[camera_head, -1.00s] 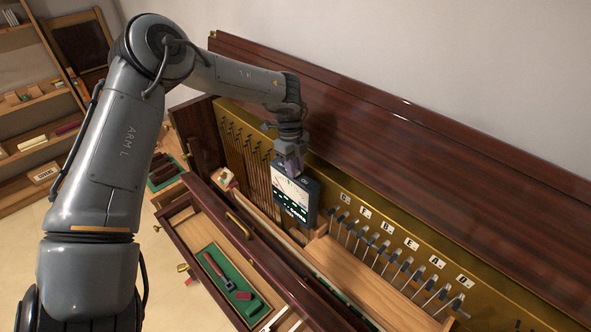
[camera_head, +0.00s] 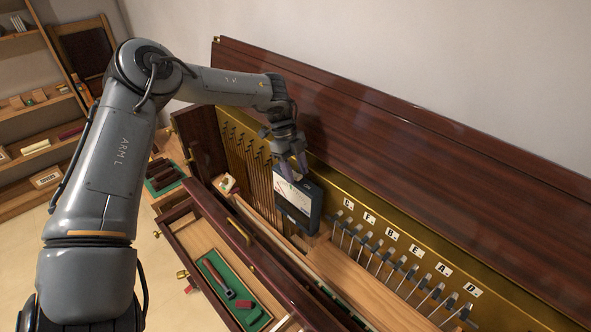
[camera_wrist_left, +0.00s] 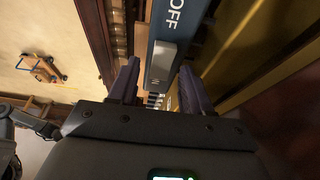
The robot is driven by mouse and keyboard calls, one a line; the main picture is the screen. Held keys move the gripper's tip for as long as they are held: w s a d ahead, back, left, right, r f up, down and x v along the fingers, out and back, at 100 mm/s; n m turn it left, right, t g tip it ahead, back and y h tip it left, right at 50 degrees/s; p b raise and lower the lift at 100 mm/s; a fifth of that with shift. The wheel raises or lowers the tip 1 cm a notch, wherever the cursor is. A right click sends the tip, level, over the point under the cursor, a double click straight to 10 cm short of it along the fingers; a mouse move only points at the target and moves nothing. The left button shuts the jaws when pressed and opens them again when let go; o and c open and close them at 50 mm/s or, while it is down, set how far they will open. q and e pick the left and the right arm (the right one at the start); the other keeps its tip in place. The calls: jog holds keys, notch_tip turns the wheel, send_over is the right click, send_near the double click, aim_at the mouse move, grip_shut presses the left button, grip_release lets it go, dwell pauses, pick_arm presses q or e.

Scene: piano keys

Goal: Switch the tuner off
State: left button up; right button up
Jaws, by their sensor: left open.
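The tuner (camera_head: 297,201) is a dark blue-grey box with a pale needle meter, standing upright inside the open piano. Its lower panel looks dark. My left gripper (camera_head: 292,168) is at the tuner's top edge, with its purple fingers apart. In the left wrist view, the fingers (camera_wrist_left: 158,85) are open on either side of the tuner's blue top face (camera_wrist_left: 160,85). A grey switch (camera_wrist_left: 162,58) lies there beside the white word OFF (camera_wrist_left: 175,14). I see no clear gap or contact between fingers and tuner. My right gripper is out of view.
Lettered hammers (camera_head: 385,250) stand in a row right of the tuner. A raised dark lid (camera_head: 420,140) is behind it. An open drawer (camera_head: 185,240) with a red-handled tool (camera_head: 217,277) on green felt is in front. Shelves (camera_head: 30,140) stand at far left.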

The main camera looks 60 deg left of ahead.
pick_arm(q)
jog(key=shift+r, duration=0.1)
jog(key=w+v, duration=0.1)
jog(key=v, duration=0.9)
jog(key=shift+s+r+b, duration=0.3)
jog(key=shift+s+b, duration=0.05)
jog(key=shift+s, duration=0.15)
jog(key=shift+a, duration=0.1)
